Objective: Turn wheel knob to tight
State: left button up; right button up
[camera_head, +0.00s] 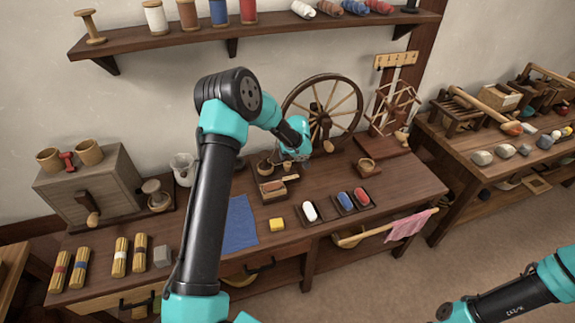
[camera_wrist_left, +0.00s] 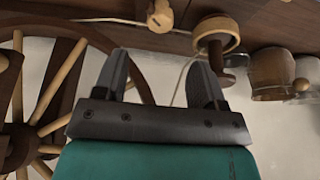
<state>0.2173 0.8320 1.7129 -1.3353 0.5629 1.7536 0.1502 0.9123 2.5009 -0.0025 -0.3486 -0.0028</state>
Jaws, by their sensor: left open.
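The spinning wheel (camera_head: 290,104) stands at the back of the table, with a dark rim and light spokes; its rim and spokes also fill the left of the left wrist view (camera_wrist_left: 75,72). A small light wooden knob (camera_wrist_left: 160,16) shows at the top of the left wrist view, beyond the fingertips. I cannot tell its setting. A round wooden spool-like piece (camera_wrist_left: 216,34) is right of it. My left gripper (camera_head: 292,158) is low beside the wheel's left side, partly hidden by its own wrist. Its fingers (camera_wrist_left: 160,72) are apart with nothing gripped. My right arm shows at bottom right; its fingers do not show.
A grey box mill (camera_head: 90,185) stands left. A glass jar (camera_head: 183,168) is behind my left arm. A shelf (camera_head: 260,32) with spools hangs above.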

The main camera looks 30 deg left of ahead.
aim_at(287, 164)
pick_arm(q)
jog(key=x, duration=1)
jog(key=shift+w, duration=0.1)
